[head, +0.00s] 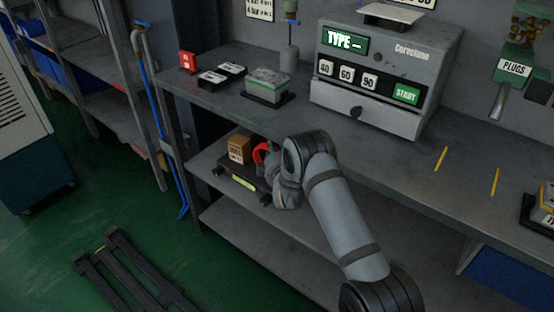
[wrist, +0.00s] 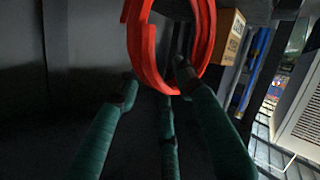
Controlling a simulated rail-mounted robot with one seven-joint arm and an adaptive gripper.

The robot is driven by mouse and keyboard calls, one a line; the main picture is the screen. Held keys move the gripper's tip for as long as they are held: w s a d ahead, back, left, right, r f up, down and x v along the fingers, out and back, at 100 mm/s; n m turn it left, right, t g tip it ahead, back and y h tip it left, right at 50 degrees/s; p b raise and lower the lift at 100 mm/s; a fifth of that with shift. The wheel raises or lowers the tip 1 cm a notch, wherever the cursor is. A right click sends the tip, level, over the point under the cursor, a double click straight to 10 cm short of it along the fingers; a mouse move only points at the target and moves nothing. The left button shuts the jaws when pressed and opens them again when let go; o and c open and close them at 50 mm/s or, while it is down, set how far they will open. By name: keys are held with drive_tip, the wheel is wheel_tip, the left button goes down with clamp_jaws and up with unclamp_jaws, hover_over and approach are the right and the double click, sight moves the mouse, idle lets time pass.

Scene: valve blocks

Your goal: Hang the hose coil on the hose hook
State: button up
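The hose coil is a red ring (head: 259,152) on the lower shelf under the bench, partly hidden by my arm in the head view. In the wrist view the red coil (wrist: 145,48) stands upright just ahead. My gripper (wrist: 157,82) has its dark green fingers spread apart at the coil's lower rim. The right fingertip overlaps the ring's opening, and the left one is beside its lower left. I cannot tell whether any finger touches it. In the head view my gripper is mostly hidden behind my wrist. I cannot make out a hose hook.
A cardboard box (head: 239,149) and a dark tray (head: 240,178) are by the coil on the lower shelf. The bench top (head: 300,112) is close above, with a grey machine (head: 385,75) on it. A blue-handled pole (head: 160,110) stands left.

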drive_tip(key=b+v, duration=0.1)
drive_tip(key=v, duration=0.9)
drive_tip(key=shift+s+f, duration=0.25)
drive_tip(key=shift+s, duration=0.05)
drive_tip(key=x, duration=1)
drive_tip(key=shift+w+r, duration=0.15)
drive_tip(key=shift+w, duration=0.2)
drive_tip(key=shift+r+p, duration=0.3)
drive_tip(key=shift+r, duration=0.2)
